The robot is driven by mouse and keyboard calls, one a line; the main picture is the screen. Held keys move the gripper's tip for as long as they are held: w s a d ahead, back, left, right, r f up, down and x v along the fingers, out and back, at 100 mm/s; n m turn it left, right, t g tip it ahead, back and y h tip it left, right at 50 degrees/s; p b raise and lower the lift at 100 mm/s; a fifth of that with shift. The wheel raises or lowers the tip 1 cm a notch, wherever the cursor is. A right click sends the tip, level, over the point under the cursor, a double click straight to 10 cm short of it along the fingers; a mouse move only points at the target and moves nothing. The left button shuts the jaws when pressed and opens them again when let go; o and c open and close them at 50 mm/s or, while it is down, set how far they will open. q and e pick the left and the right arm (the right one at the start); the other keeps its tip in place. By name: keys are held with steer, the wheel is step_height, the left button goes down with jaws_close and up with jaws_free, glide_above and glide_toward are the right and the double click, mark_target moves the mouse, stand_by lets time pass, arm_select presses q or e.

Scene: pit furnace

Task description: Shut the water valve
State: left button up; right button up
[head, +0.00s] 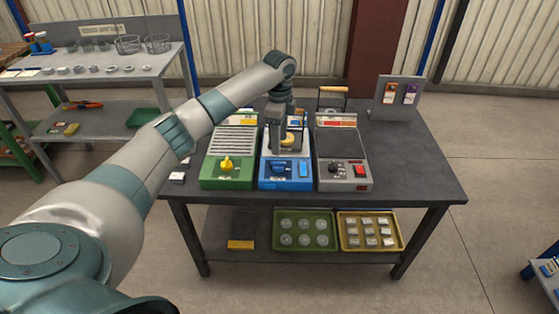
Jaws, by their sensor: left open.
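Three control boxes stand side by side on the dark table: a green box (226,180) with a yellow knob (226,164), a blue box (286,184) with a dark blue knob (278,169), and a grey box (345,183) with a black knob (334,168) and a red switch. No label is legible, so which knob is the water valve cannot be told for certain; the blue one is the likeliest. My left gripper (287,146) is open and points down over the rear of the blue box, behind its knob, near a yellow round part. Contact cannot be made out. My right gripper is out of view.
The dark table (414,180) is clear to the right of the boxes. A grey panel (398,97) with two tags stands at its back right. A green tray (305,249) and a yellow tray (370,247) sit on the lower shelf. Another bench (90,88) stands at left.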

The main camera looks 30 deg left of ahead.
mark_target(280, 163)
arm_select(q)
step_height(280, 163, down, 10)
steer(key=shift+r+p, duration=0.15)
steer(key=shift+p, duration=0.35)
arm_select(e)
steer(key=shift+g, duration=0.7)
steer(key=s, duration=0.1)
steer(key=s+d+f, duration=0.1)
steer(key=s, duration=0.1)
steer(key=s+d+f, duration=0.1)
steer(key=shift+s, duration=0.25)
arm_select(q)
steer(key=c, duration=1.1)
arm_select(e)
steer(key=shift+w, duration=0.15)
